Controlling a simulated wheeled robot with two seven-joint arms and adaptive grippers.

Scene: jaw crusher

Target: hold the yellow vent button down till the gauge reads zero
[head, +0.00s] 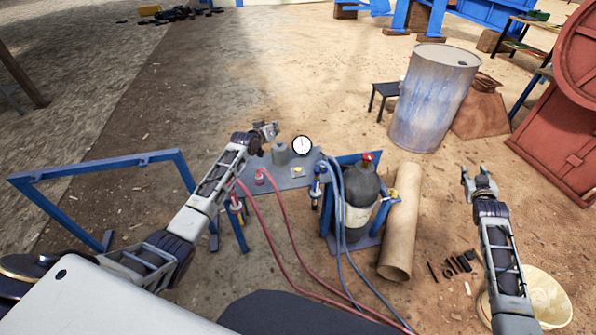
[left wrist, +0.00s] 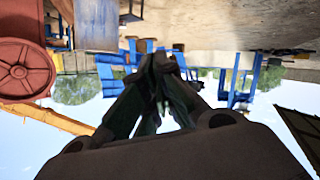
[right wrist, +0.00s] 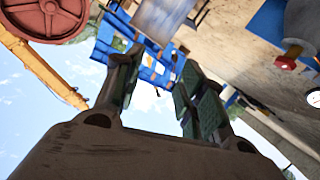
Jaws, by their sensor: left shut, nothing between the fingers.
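The grey panel (head: 288,184) stands in the middle of the head view. A small yellow vent button (head: 297,172) sits on it, below the round white gauge (head: 302,145); the needle is too small to read. Part of the gauge shows at the right edge of the right wrist view (right wrist: 313,98). My left gripper (head: 268,130) is shut and empty, above the panel's far left part, apart from the button. Its closed fingers fill the middle of the left wrist view (left wrist: 158,62). My right gripper (head: 475,172) is open and empty, well to the right of the panel.
A grey cylinder (head: 280,154) and a red fitting (head: 260,176) are on the panel. Red hoses (head: 270,235) run toward me. A dark gas bottle (head: 360,190) and a cardboard tube (head: 402,225) stand right of it. A drum (head: 430,100) is farther back.

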